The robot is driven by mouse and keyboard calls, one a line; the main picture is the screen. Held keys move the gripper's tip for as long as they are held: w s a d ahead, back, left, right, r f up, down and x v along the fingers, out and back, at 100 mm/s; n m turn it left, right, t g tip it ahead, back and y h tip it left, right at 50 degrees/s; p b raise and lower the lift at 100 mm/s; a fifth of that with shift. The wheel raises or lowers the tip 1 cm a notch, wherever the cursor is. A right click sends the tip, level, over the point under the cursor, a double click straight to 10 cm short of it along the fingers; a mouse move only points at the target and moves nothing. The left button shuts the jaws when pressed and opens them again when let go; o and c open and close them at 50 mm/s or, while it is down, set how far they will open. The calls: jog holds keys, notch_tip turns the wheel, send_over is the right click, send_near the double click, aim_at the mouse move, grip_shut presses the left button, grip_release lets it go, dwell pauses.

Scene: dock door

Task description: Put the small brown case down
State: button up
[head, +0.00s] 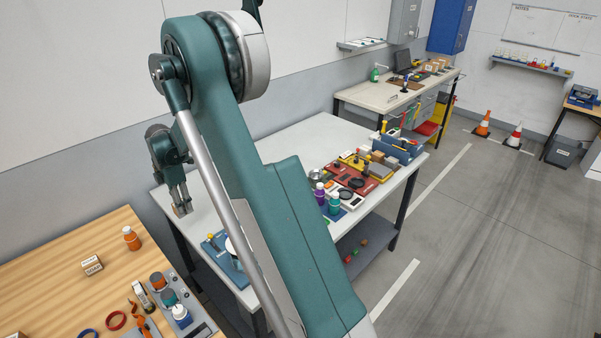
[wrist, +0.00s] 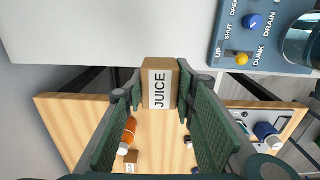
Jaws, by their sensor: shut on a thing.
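The small brown case (wrist: 160,84) has a white label reading JUICE. It is between the fingers of my gripper (wrist: 160,95) in the wrist view, which are shut on it. In the head view my gripper (head: 180,200) hangs at the left end of the white table, and a small brown bit of the case (head: 182,209) shows at its tips. In the wrist view the case overlaps the edge of the white table (wrist: 110,35). It looks held in the air; its height above the table is hard to tell.
A wooden table (head: 50,268) at front left holds another small labelled brown box (head: 92,265), an orange bottle (head: 131,239) and several tools. A blue panel (wrist: 232,55) with knobs lies on the white table. Much of the white table's back (head: 300,135) is clear; its right part is crowded.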

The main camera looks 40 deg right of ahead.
jog(key=s+d, duration=0.1)
jog(key=d, duration=0.5)
jog(key=shift+s, duration=0.3)
send_over(204, 225)
jog(key=shift+f, duration=3.05)
jog(key=shift+f, duration=1.85)
jog(key=shift+f, duration=0.15)
jog(key=o, duration=0.9)
